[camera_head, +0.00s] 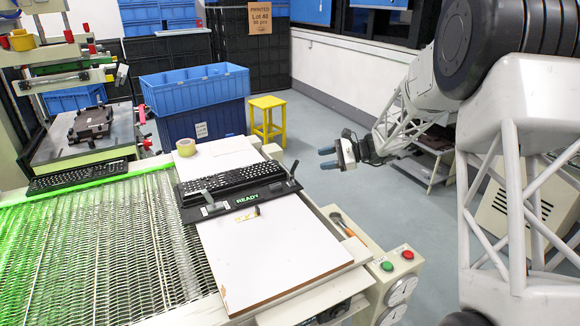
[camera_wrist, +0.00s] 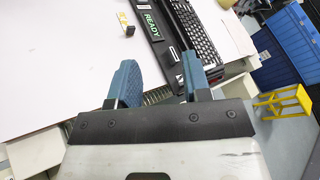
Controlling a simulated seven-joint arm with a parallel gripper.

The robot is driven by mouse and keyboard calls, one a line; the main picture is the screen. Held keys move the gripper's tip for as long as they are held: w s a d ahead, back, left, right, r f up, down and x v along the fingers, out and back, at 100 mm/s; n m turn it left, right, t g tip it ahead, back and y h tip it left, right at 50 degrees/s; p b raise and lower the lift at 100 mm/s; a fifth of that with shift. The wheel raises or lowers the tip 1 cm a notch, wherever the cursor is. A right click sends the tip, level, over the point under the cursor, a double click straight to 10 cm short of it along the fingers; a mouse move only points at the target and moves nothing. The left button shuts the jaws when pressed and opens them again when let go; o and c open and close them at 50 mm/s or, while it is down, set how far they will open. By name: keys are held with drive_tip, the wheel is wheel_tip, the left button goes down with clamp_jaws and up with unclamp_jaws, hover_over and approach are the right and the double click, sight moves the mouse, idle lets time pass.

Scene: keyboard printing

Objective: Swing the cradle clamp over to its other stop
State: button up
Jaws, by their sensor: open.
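The black cradle (camera_head: 200,213) lies on the white board and holds a black keyboard (camera_head: 232,180); its front edge bears a lit green READY sign. A small dark lever (camera_head: 293,171) stands up at the cradle's right end, and another small lever piece (camera_head: 208,199) is at its front left. I cannot tell for certain which is the clamp. My gripper (camera_head: 328,158) is open and empty, to the right of the cradle and apart from it. In the wrist view its blue fingers (camera_wrist: 160,72) are spread, with the cradle (camera_wrist: 160,50) beyond them, partly hidden by the right finger.
The white board (camera_head: 270,255) is mostly bare in front of the cradle, with a small yellow tag (camera_head: 247,214) on it. A tape roll (camera_head: 186,147) lies behind. A panel with red and green buttons (camera_head: 387,266) stands at right. A yellow stool (camera_head: 267,118) and blue crates (camera_head: 195,90) are behind.

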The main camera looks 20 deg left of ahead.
drive_tip(key=w+a+f+m+y, duration=0.2)
drive_tip(key=w+a+f+y, duration=0.1)
drive_tip(key=w+a+f, duration=0.4)
wheel_tip(320, 180, down, 3)
drive_tip(key=w, duration=0.3)
drive_tip(key=shift+a+f+m+t+y, duration=0.2)
drive_tip(key=shift+m+t+y, duration=0.1)
drive_tip(key=shift+m+t, duration=0.1)
drive_tip(key=shift+s+a, duration=0.1)
drive_tip(key=s+a, duration=0.1)
drive_tip(key=a, duration=0.6)
drive_tip(key=shift+a, duration=0.3)
clamp_jaws()
